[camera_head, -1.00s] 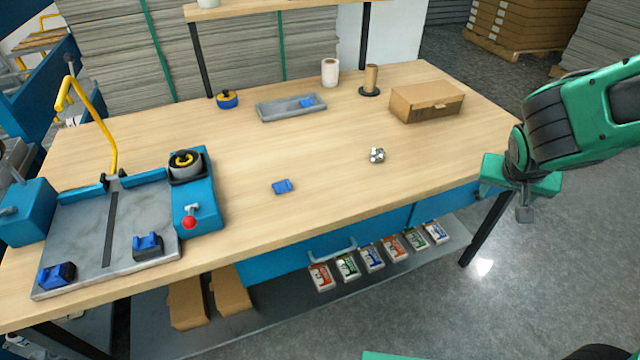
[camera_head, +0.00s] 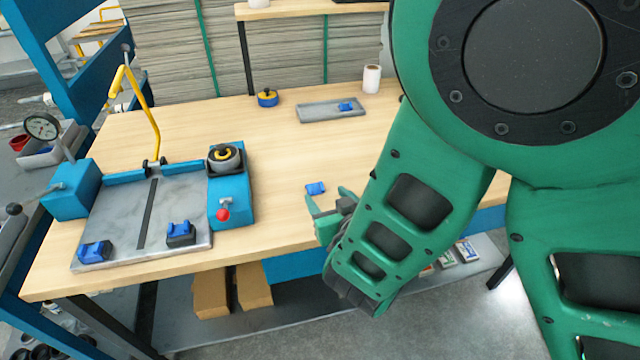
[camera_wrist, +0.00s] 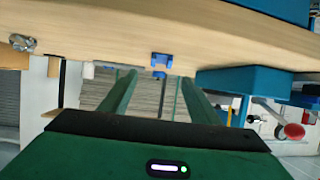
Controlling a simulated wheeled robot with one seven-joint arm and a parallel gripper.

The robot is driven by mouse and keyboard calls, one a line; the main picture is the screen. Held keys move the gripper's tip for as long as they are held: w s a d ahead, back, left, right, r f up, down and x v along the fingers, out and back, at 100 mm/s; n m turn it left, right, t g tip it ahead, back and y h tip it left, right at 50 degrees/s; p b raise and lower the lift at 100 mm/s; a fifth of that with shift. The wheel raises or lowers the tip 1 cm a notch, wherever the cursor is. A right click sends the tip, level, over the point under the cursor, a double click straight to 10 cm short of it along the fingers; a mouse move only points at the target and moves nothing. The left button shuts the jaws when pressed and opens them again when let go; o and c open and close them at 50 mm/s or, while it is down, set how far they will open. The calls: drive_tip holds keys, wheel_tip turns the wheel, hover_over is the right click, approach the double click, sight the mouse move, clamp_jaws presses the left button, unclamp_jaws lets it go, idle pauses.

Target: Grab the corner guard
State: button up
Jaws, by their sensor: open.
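The small blue corner guard (camera_head: 316,188) lies alone on the bench top, near its front edge. My gripper (camera_head: 328,205) is open and empty, close to the guard on its near side in the head view. In the wrist view the scene appears upside down, and the corner guard (camera_wrist: 162,61) shows between the lines of the two green fingers, beyond their tips. I see no contact with it. Similar blue pieces sit on the grey plate of the machine (camera_head: 140,225), and another lies in the grey tray (camera_head: 318,113).
The blue machine with a yellow lever (camera_head: 128,90) and red knob (camera_head: 223,215) stands left on the bench (camera_head: 190,130). A shiny metal part (camera_wrist: 22,43) shows in the wrist view. My arm hides the bench's right side.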

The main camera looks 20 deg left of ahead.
sight(315, 187)
drive_tip(key=x, duration=1)
drive_tip(key=shift+w+a, duration=0.1)
drive_tip(key=c, duration=1.1)
